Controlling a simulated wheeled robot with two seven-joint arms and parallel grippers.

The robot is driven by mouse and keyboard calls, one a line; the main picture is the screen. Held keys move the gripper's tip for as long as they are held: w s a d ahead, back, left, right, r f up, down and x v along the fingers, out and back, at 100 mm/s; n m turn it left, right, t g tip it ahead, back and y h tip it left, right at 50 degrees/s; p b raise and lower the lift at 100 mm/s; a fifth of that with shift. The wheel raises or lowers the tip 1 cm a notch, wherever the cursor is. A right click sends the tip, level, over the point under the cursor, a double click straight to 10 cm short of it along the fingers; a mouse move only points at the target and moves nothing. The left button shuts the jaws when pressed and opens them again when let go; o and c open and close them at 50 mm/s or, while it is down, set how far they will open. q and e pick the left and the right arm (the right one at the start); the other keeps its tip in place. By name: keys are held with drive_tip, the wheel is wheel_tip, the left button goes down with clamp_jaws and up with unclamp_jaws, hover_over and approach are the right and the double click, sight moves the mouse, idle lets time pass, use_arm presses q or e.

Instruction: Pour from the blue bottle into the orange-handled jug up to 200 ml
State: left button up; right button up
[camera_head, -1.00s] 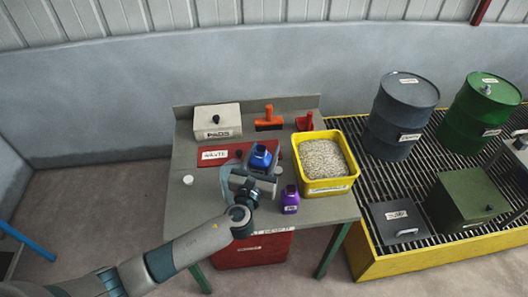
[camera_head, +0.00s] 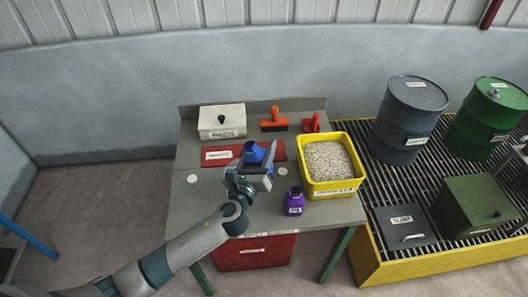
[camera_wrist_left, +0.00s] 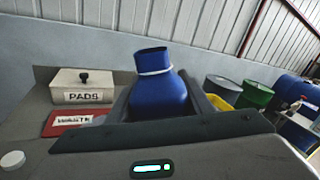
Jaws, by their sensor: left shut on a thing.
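The blue bottle (camera_head: 254,153) is in my left gripper (camera_head: 252,174), above the front middle of the bench near the red mat. In the left wrist view the bottle (camera_wrist_left: 158,98) stands nearly upright between the two fingers, with a pale ring around its neck and no cap visible on top. The gripper (camera_wrist_left: 160,115) is shut on its body. I cannot make out an orange-handled jug in either view. My right gripper is not in view.
Drums (camera_head: 408,118) stand right. The bench's front left is clear.

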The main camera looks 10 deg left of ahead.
use_arm(q)
drive_tip(key=shift+n+b, duration=0.3)
drive_tip(key=shift+n, duration=0.4)
drive_tip(key=shift+d+f+n+b, duration=0.1)
drive_tip(key=shift+d+n+b, duration=0.2)
drive_tip(key=shift+n, duration=0.3)
drive_tip(key=shift+d+f+n+b, duration=0.15)
drive_tip(key=shift+n+b, duration=0.15)
drive_tip(key=shift+n, duration=0.3)
drive_tip(key=n+b, duration=0.2)
drive_tip(key=n, duration=0.1)
drive_tip(key=f+n, duration=0.1)
drive_tip(key=n, duration=0.1)
drive_tip(key=shift+d+b, duration=0.35)
drive_tip(key=shift+b, duration=0.05)
drive_tip(key=shift+f+n+b, duration=0.25)
drive_tip(key=shift+n+b, duration=0.05)
drive_tip(key=shift+n, duration=0.4)
drive_tip(key=shift+f+n+b, duration=0.25)
drive_tip(key=shift+n+b, duration=0.1)
drive_tip(key=shift+n, duration=0.25)
idle(0.6)
